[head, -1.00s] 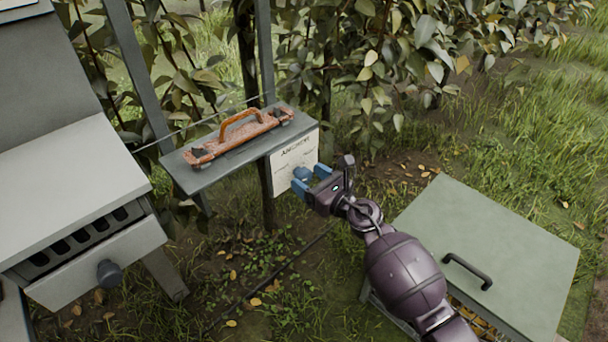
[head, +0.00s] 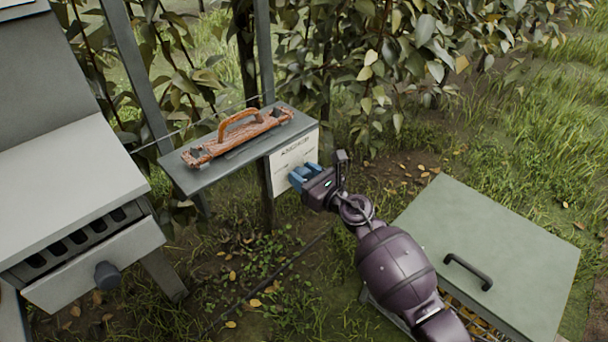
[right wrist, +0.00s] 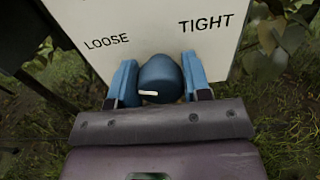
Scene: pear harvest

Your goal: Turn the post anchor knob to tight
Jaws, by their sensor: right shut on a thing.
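The post anchor panel (head: 284,165) is a white plate below the right end of a grey shelf. In the right wrist view the panel (right wrist: 150,22) reads LOOSE at left and TIGHT at right. The blue-grey knob (right wrist: 160,72) sits on it, with a short white mark pointing left, towards the LOOSE side. My right gripper (right wrist: 158,85) is shut on the knob, one blue finger on each side. In the head view my right gripper (head: 304,176) hides the knob. My left gripper is not in view.
An orange-handled tool (head: 238,137) lies on the grey shelf (head: 190,178). A grey cabinet with a knobbed drawer (head: 100,268) stands at left. A green lidded box (head: 500,240) stands at right, beside my right arm. Leafy branches hang behind the panel.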

